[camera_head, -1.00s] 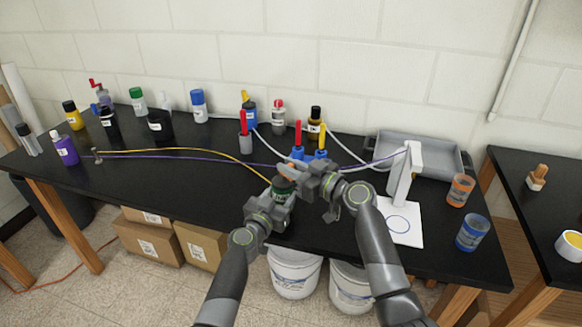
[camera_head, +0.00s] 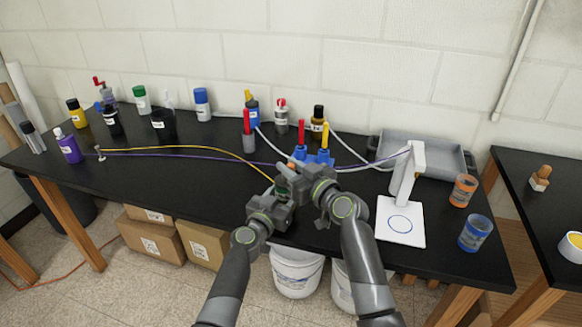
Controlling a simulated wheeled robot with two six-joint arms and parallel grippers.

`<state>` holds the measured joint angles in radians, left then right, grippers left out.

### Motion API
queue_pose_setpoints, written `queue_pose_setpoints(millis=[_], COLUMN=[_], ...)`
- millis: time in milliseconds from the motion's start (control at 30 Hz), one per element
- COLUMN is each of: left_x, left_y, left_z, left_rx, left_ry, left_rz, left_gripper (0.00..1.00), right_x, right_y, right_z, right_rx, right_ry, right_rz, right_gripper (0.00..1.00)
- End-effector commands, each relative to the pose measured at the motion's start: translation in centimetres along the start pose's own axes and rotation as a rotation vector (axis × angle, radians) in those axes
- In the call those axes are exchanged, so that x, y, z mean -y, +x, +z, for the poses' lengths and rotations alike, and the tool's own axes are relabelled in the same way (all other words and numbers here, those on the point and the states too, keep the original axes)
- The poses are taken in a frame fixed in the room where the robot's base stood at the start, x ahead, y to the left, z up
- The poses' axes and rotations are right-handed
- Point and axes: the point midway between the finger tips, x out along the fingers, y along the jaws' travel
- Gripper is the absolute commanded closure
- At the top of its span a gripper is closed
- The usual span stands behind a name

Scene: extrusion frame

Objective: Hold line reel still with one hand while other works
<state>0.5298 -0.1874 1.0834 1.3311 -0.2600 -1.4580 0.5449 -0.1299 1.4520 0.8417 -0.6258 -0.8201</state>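A purple line (camera_head: 200,156) passes behind, toward the white stand (camera_head: 404,174) at the right.
Blue clamps with red and yellow handles (camera_head: 314,156) stand just behind my grippers. Several bottles line the back of the black table (camera_head: 150,184). A grey tray (camera_head: 452,160), a white sheet (camera_head: 400,236) and two cups (camera_head: 475,233) are at the right. The left middle is mostly clear.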

Motion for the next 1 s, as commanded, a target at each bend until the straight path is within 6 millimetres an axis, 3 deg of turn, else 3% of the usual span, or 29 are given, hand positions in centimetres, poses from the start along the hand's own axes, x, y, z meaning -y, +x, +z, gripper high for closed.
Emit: queue_pose_setpoints(millis=[100, 533, 1000], left_x=[0.0, 0.0, 0.0], left_y=[0.0, 0.0, 0.0], left_z=[0.0, 0.0, 0.0], left_rx=[0.0, 0.0, 0.001], left_ry=[-0.001, 0.0, 0.0], left_rz=[0.0, -0.001, -0.001], left_gripper=[0.74, 0.74, 0.74], right_x=[0.0, -0.1, -0.1], right_y=[0.0, -0.9, -8.6], right_z=[0.0, 0.0, 0.1], right_rx=[0.0, -0.001, 0.0], right_ry=[0.0, 0.0, -0.001], right_rz=[0.0, 0.0, 0.001], right_gripper=[0.63, 0.63, 0.63])
